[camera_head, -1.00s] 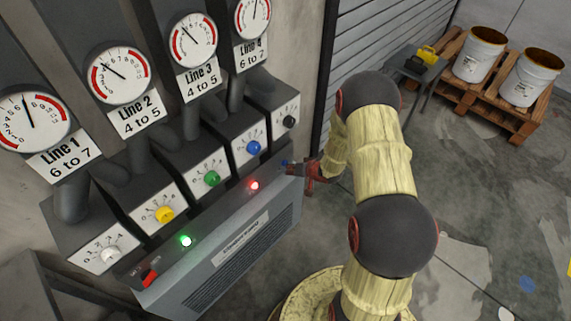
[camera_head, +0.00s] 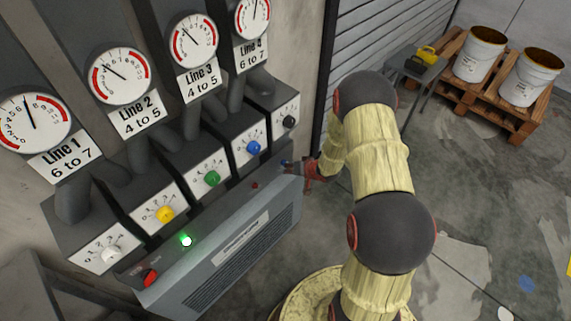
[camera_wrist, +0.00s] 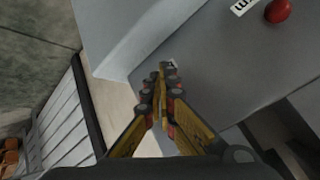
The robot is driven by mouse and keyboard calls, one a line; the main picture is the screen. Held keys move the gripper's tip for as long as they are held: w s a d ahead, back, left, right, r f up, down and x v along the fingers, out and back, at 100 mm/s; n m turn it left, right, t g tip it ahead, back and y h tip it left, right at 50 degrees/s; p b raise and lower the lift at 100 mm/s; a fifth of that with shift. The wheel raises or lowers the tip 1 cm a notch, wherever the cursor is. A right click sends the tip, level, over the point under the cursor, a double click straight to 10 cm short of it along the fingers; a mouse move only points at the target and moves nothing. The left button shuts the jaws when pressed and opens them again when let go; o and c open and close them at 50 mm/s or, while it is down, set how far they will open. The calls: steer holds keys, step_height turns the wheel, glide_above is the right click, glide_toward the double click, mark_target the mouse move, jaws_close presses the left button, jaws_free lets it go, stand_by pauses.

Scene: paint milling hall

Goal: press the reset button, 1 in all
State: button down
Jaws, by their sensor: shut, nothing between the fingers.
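The control panel (camera_head: 225,225) has a sloped grey face. A small blue spot (camera_head: 284,162) at its upper right end appears to be the reset button. My gripper (camera_head: 290,166) is shut and empty, with its tips at that spot; whether they touch it cannot be told. In the wrist view the closed fingertips (camera_wrist: 166,70) are against or just above the grey panel top (camera_wrist: 215,65), and they hide the button there. A red lamp (camera_head: 254,184) on the panel is dark. A green lamp (camera_head: 186,240) is lit.
White, yellow (camera_head: 165,214), green (camera_head: 212,178), blue (camera_head: 253,147) and black knobs line the panel below several gauges. A red switch (camera_head: 150,277) is at its lower left. A pallet (camera_head: 520,122) with two buckets stands at the back right. The floor to the right is mostly clear.

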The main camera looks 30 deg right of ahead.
steer(key=shift+s, duration=0.1)
steer(key=shift+s+d+p, duration=0.3)
steer(key=shift+s+p, duration=0.1)
steer(key=shift+s, duration=0.25)
steer(key=s, duration=0.1)
steer(key=s+d+p, duration=0.1)
steer(key=s, duration=0.2)
steer(key=shift+s+d+p, duration=0.3)
steer(key=shift+s, duration=0.05)
stand_by(0.9)
